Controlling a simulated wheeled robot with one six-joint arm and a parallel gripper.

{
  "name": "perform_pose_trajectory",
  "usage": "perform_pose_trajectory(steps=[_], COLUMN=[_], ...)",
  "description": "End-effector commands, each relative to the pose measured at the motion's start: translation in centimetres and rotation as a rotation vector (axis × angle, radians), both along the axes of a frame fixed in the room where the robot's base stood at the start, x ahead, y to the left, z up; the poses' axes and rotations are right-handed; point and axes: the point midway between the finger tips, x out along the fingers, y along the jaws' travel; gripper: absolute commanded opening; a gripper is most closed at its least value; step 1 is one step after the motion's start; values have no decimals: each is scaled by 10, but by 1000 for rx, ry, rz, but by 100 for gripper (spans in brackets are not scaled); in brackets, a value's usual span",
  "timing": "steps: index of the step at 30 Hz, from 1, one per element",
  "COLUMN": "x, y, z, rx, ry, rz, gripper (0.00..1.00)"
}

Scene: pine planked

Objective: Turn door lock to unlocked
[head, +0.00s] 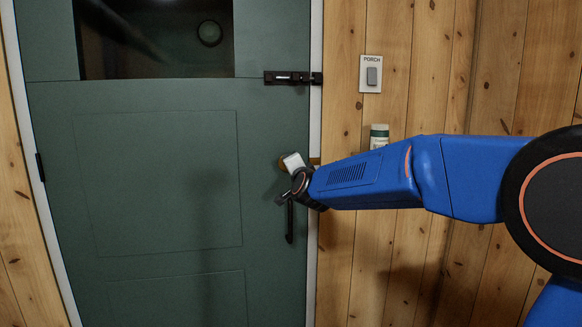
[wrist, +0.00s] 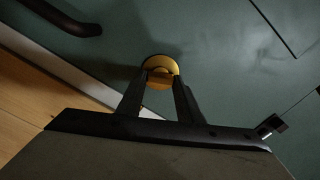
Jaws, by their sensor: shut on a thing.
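The door lock is a round brass fitting on the green door (head: 155,180), near its right edge. In the wrist view the brass lock (wrist: 160,63) is at the upper middle. My gripper (wrist: 161,80) reaches up to it, with one dark finger on each side of the lock's turn piece, shut on it. In the head view my gripper (head: 290,164) is at the door's right edge and covers most of the lock; only a sliver of brass (head: 282,164) shows. The turn piece's angle is hard to tell.
A black door handle (head: 290,221) hangs just below the lock; it shows in the wrist view (wrist: 62,19) too. A black slide bolt (head: 292,78) is above.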

Motion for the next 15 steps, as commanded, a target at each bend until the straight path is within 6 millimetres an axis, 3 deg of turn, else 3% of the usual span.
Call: perform_pose_trajectory(steps=[15], x=[0], y=[-1], z=[-3], rx=[372], ry=[109], rz=[-1], gripper=[10])
